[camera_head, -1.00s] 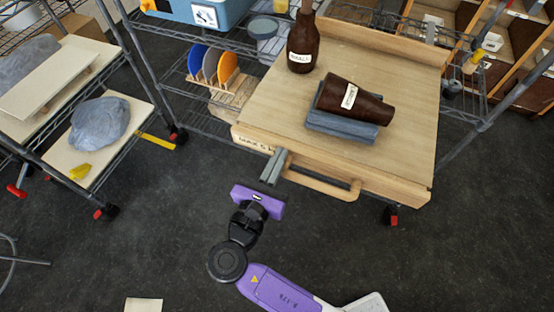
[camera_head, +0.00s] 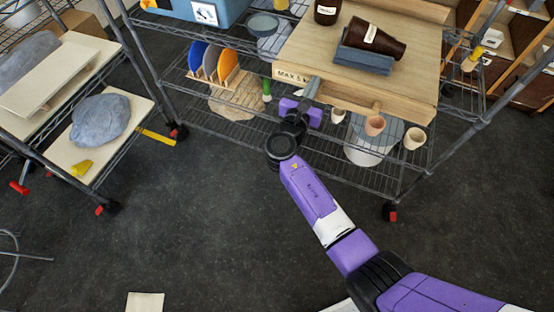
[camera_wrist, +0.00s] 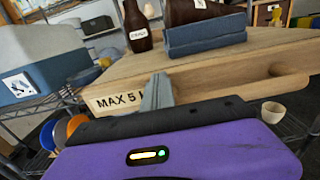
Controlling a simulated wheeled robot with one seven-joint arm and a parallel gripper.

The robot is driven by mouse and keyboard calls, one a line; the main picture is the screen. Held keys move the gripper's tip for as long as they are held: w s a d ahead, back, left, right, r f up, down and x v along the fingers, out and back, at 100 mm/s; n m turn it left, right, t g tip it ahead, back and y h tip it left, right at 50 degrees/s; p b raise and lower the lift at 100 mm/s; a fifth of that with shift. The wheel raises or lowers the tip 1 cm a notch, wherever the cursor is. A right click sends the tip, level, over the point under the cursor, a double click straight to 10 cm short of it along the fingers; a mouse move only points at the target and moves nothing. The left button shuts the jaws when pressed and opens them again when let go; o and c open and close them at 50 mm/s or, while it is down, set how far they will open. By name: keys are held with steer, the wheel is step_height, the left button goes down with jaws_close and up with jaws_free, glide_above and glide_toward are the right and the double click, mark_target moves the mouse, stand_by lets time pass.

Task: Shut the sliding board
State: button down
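The sliding board (camera_head: 308,50) is a pale wooden board on the upper level of the wire rack, with lettering starting "MAX" on its front edge. It also shows in the wrist view (camera_wrist: 120,78). Its wooden handle (camera_wrist: 290,86) sits right of my gripper. My gripper (camera_head: 312,88) has its grey fingers together, with nothing seen between them. The fingertips (camera_wrist: 158,88) are at the board's front edge, just right of the lettering; they appear to press against it. Behind the fingers, part of the front edge is hidden.
On the board, a dark brown bottle (camera_wrist: 137,28) stands upright and another brown vessel (camera_head: 374,38) lies tilted on a blue-grey block (camera_head: 362,60). Below are small pots (camera_head: 414,138) and a plate rack (camera_head: 225,75). A side shelf with a grey rock (camera_head: 100,121) stands left.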

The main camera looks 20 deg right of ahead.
mark_target(320, 72)
steer(key=b+x, duration=0.1)
steer(key=x, duration=0.5)
steer(key=shift+f, duration=0.1)
steer(key=shift+w+d+r, duration=0.15)
steer(key=shift+r, duration=0.05)
